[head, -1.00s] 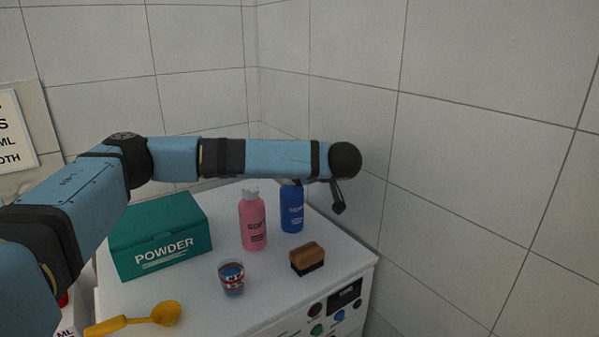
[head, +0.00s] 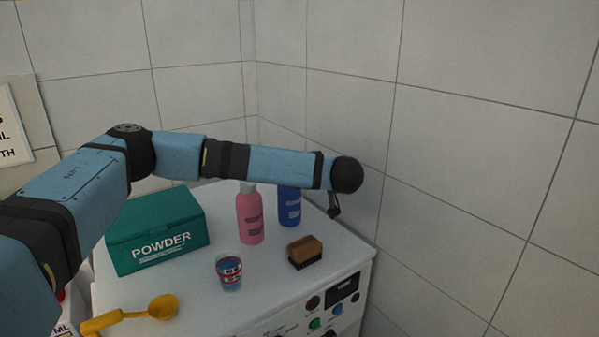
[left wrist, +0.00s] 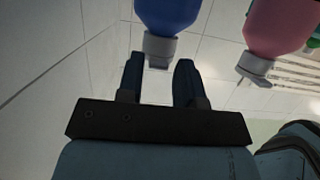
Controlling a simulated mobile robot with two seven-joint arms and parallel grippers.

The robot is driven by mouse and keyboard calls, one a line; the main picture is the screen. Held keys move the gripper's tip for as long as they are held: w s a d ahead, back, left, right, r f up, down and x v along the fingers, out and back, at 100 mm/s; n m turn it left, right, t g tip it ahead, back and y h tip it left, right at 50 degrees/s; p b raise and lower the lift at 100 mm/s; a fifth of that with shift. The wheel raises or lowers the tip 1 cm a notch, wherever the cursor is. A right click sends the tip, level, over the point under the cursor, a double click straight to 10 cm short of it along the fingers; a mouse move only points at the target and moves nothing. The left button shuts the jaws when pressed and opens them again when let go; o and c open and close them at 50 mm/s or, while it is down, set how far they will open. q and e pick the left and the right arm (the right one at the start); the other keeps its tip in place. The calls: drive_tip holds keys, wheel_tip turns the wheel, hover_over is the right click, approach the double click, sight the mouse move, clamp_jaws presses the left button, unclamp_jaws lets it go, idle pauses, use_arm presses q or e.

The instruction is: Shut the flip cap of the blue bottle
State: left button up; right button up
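The blue bottle (head: 290,208) stands upright at the back right of the white top, its upper end hidden behind my left arm in the head view. In the left wrist view the blue bottle (left wrist: 172,12) appears upside down, with its grey cap (left wrist: 161,46) pointing down. I cannot tell how far the flip cap is open. My left gripper (left wrist: 158,62) is open, its two dark fingers apart with the cap seen between their tips; contact is unclear. In the head view the left gripper (head: 334,206) is only partly visible below the wrist. My right gripper is not in view.
A pink bottle (head: 250,218) stands just left of the blue one. A brush (head: 304,252), a cup (head: 229,272), a yellow scoop (head: 140,312) and a green powder box (head: 157,232) share the white top (head: 195,290). A tiled wall (head: 450,180) rises close on the right.

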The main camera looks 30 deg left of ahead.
use_arm(q)
drive_tip(key=shift+o, duration=0.8)
drive_tip(key=v, duration=1.3)
drive_tip(key=shift+d, duration=0.35)
drive_tip(key=shift+s, duration=0.1)
